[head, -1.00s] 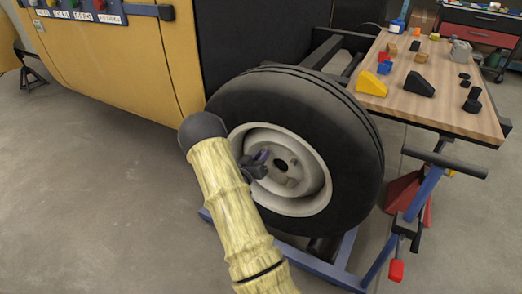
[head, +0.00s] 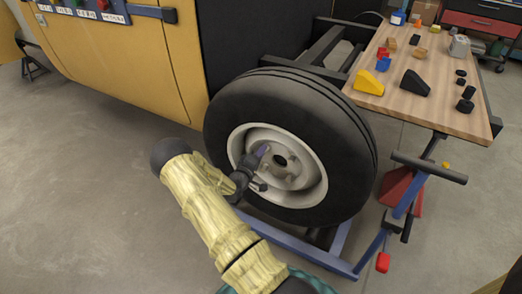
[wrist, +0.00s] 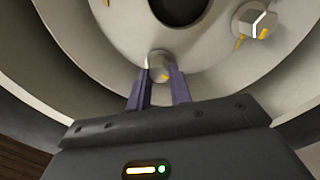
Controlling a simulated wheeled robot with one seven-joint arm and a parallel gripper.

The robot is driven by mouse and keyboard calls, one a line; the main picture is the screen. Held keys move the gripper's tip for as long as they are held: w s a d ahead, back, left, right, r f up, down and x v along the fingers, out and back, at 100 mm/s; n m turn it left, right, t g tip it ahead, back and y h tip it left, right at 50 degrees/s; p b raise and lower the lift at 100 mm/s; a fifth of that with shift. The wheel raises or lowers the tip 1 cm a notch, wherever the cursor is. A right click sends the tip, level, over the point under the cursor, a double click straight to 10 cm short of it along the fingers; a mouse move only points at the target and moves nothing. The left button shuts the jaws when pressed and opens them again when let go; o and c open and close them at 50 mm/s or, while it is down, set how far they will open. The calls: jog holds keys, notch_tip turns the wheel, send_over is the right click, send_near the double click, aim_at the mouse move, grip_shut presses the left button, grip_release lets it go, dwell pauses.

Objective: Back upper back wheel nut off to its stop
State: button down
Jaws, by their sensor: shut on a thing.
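The wheel has a black tyre (head: 345,135) and a pale steel rim (head: 308,195) with a dark round hub hole. My gripper (head: 264,152) reaches the rim from the left, left of the hub hole. In the wrist view, the purple fingers of my gripper (wrist: 158,82) are shut on a grey wheel nut (wrist: 158,65) below the hub hole. A yellow mark shows beside this nut. A second nut (wrist: 252,19), with a white line and a yellow mark, sits free at upper right. The head view does not show clearly which nut is held.
A yellow vehicle body (head: 120,75) stands at left. A wooden bench (head: 440,108) with blocks and black parts stands at right. A blue stand with a red-tipped handle (head: 383,262) is right of the wheel. The floor at left is clear.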

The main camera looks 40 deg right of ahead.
jog(key=shift+f+n, duration=0.15)
jog(key=shift+n, duration=2.3)
jog(key=shift+f+n, duration=0.1)
jog(key=shift+n, duration=2.35)
jog(key=c, duration=1.3)
grip_release()
jog(key=shift+o, duration=0.2)
jog(key=shift+a, duration=0.1)
jog(key=p+v, duration=0.3)
jog(key=v, duration=1.4)
jog(key=shift+s, duration=0.2)
